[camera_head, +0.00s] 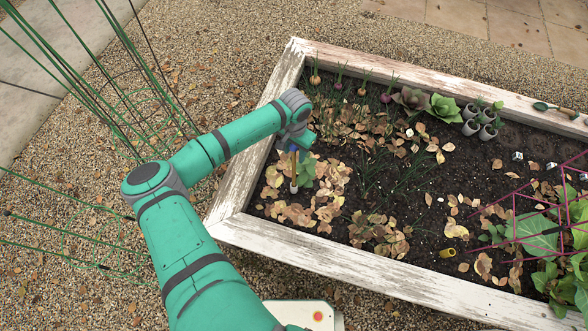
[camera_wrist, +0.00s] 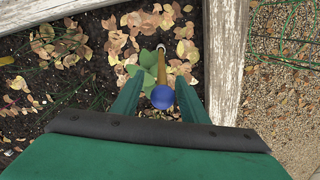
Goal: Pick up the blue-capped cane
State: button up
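The blue-capped cane (camera_wrist: 162,66) stands in the soil of the raised bed, a tan stick with a round blue cap (camera_wrist: 162,97) on top. In the head view the cane (camera_head: 294,171) shows below my gripper (camera_head: 293,146), at the left end of the bed. In the wrist view my gripper (camera_wrist: 159,80) is open, with its two green fingers on either side of the cap and a small gap at each side. The cane's foot meets a small pale ring at the soil. My arm's end partly hides the cap in the head view.
A weathered white timber frame (camera_head: 330,262) edges the bed. Leafy plants and dry leaves surround the cane. Onions, small grey pots (camera_head: 471,127) and a magenta mesh frame (camera_head: 520,215) lie farther right. Green wire supports (camera_head: 125,95) stand on the gravel at left.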

aim_at(293, 158)
jog(key=f, duration=0.4)
jog(key=shift+a+f, duration=0.2)
jog(key=shift+f, duration=0.1)
jog(key=shift+w, duration=0.1)
grip_shut()
